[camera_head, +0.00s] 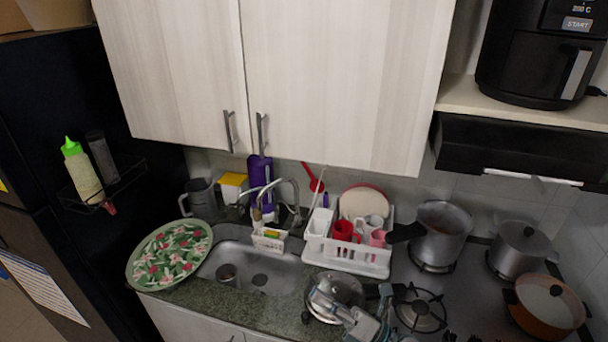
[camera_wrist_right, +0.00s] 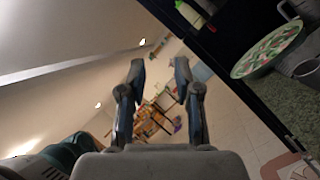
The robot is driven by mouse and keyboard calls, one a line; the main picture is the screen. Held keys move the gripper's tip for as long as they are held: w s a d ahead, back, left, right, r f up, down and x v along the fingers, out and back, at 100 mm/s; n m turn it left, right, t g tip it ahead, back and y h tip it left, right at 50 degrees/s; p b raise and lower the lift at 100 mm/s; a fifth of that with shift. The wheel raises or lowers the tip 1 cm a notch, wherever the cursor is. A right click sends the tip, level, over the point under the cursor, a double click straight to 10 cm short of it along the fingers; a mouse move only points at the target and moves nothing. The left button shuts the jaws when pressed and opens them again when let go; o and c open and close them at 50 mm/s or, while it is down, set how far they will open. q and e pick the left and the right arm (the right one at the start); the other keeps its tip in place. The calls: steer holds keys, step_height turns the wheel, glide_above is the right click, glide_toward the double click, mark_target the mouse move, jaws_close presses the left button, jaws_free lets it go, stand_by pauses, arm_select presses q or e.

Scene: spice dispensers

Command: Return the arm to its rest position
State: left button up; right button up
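My right gripper (camera_head: 332,305) is low in the middle of the head view, in front of the sink counter. It overlaps a silver lidded pot (camera_head: 344,284) in the picture; I cannot tell whether they touch. In the right wrist view my right gripper (camera_wrist_right: 160,72) has its two fingers spread apart with nothing between them. Beyond the fingers are the room's floor and blurred furniture. My left gripper is in neither view.
A sink (camera_head: 262,272) lies behind the right gripper, with a white dish rack (camera_head: 345,262) to its right. A stove with several pots is on the right. A floral platter (camera_head: 170,255) is at left. A green-capped bottle (camera_head: 82,172) stands on a fridge-side rack.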

steer(key=w+d+f+m+t+h, duration=0.2)
steer(key=d+f+m+t+h, duration=0.35)
steer(key=m+h, duration=0.55)
steer(key=w+d+f+m+t+h, duration=0.2)
steer(key=d+f+m+t+h, duration=0.35)
steer(key=m, duration=0.95)
steer(key=s+d+f+m+g+h, duration=0.4)
steer(key=d+f+m+g+h, duration=0.15)
steer(key=f, duration=0.45)
steer(key=s+f+m+g+y, duration=0.1)
steer(key=s+f+m+g, duration=0.2)
steer(key=s+f+g, duration=0.5)
steer(key=s+f+m+g, duration=0.3)
steer(key=s+f, duration=0.6)
steer(key=s, duration=0.5)
step_height(320, 180, down, 27)
steer(key=s+g, duration=0.1)
steer(key=s, duration=0.1)
steer(key=s+d+f+g, duration=0.1)
steer(key=s+d+f, duration=0.2)
steer(key=s+f, duration=1.1)
steer(key=s+n, duration=0.1)
steer(key=s, duration=0.2)
steer(key=shift+d+f, duration=0.15)
steer(key=shift+f, duration=0.2)
